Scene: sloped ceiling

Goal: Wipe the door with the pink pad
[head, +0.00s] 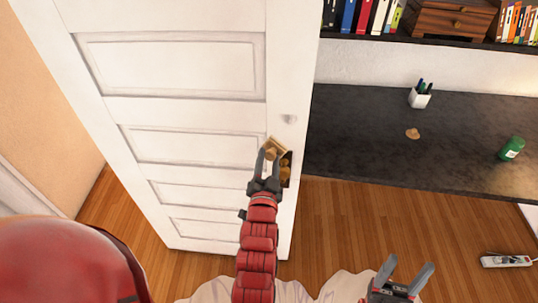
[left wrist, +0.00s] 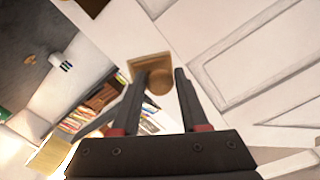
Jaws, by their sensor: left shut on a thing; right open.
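The white panelled door (head: 185,110) fills the left half of the head view, and its panels show in the left wrist view (left wrist: 250,60). A brass-coloured knob (head: 271,154) on a plate sits near the door's right edge. It also shows in the left wrist view (left wrist: 158,82), between the fingertips. My left gripper (head: 267,163) is at the knob, its fingers on either side, shut on it. My right gripper (head: 408,268) is open and empty, low in the head view, over the floor. I see no pink pad in either view.
A dark counter (head: 360,130) runs right of the door, with a white pen cup (head: 419,96), a small tan object (head: 412,134) and a green jar (head: 512,148). A shelf of books (head: 365,16) is above. A power strip (head: 506,260) lies on the wooden floor (head: 345,225).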

